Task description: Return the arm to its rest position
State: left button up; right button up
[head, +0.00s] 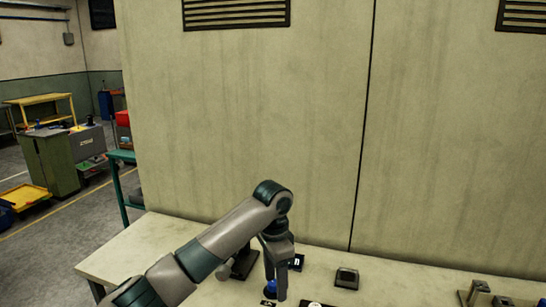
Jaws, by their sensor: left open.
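My left arm (210,250) comes in from the lower left, bends at an elbow-like joint and points down over the pale tabletop (145,245). My left gripper (277,286) is open, low over the table near its front. My right gripper is not in view.
A dark block (243,266) and a small dark device (298,262) stand close around the gripper. A dark box (346,278) is to the right, and small metal parts (478,291) are farther right. A tall beige panel wall (250,120) rises behind the table.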

pick_arm(q)
jog(key=s+a+f+n+t+h, duration=0.15)
jog(key=s+f+n+h, duration=0.25)
jog(key=s+f, duration=1.6)
jog(key=s+a+f+n+t+y, duration=0.15)
jog(key=s+a+n, duration=0.25)
jog(key=s+a, duration=0.7)
jog(key=s+a+f+n+t+y, duration=0.1)
jog(key=s+a+f+n+y, duration=0.15)
jog(key=s+a, duration=0.85)
notch_tip(320, 180, down, 30)
jog(key=s+f+g+b, duration=0.1)
jog(key=s+g, duration=0.1)
jog(key=s+a+f+g+b, duration=0.1)
jog(key=s+a+f, duration=0.1)
jog(key=s+f, duration=1.4)
jog(key=shift+s+a+f, duration=0.25)
jog(key=shift+s+a, duration=0.15)
jog(key=shift+s, duration=0.45)
